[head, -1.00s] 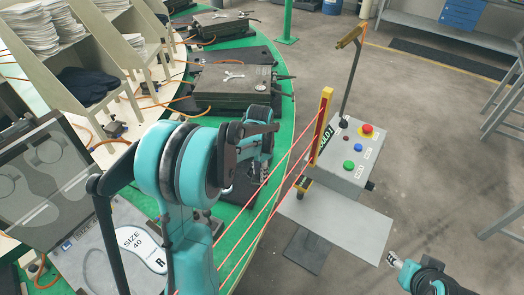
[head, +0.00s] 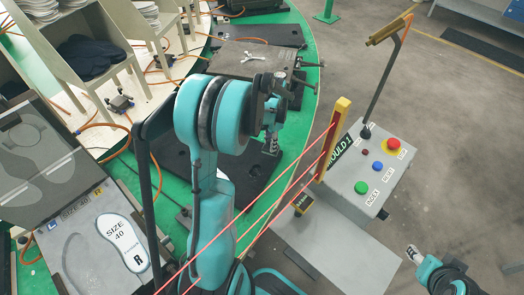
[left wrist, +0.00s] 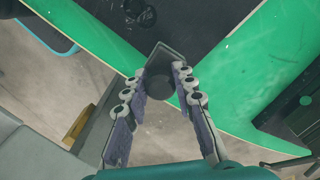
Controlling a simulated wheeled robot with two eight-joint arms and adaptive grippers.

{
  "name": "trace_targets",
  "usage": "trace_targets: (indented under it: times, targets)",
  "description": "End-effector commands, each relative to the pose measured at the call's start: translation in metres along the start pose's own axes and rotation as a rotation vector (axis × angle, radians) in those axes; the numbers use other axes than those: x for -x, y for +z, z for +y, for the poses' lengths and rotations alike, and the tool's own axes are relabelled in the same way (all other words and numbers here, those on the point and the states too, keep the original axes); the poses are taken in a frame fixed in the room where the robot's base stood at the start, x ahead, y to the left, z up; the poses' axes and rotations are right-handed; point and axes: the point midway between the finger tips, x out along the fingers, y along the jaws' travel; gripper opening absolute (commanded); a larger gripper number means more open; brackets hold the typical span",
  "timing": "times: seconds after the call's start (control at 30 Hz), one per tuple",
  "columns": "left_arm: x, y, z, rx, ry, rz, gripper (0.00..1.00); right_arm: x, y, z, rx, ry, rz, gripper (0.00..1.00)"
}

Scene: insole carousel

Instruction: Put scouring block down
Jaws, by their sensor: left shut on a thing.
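My left gripper (head: 270,146) hangs over the green rim of the carousel, near a dark plate. In the left wrist view, its two fingers (left wrist: 160,98) are closed around a dark grey block, which I take to be the scouring block (left wrist: 160,55). The block points away from the fingers over the carousel edge. In the head view the gripper and arm hide most of it, and I cannot tell whether it touches anything. My right gripper (head: 413,254) is at the lower right over the floor, its jaws too small to judge.
A control box (head: 365,170) with coloured buttons and a yellow post (head: 334,135) stand right of the carousel. Red beams run from the post. A dark and yellow object (head: 304,203) sits near its foot. An open mould (head: 100,245) holds a size 40 insole.

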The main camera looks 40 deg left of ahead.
Motion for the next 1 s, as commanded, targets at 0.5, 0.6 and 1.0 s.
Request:
trace_targets:
  times: [0.5, 0.6, 1.0]
  targets:
    - [-0.049, 0.024, -0.033, -0.002, 0.0, 0.0, 0.0, -0.021, 0.015, 0.0, 0.0, 0.0, 0.0, 0.47]
    - [-0.064, 0.024, -0.033, -0.002, 0.0, 0.0, 0.0, -0.026, 0.019, 0.0, 0.0, 0.0, 0.0, 0.47]
    - [-0.069, 0.023, -0.033, -0.001, 0.0, 0.0, 0.0, -0.029, 0.02, 0.0, 0.0, 0.0, 0.0, 0.47]
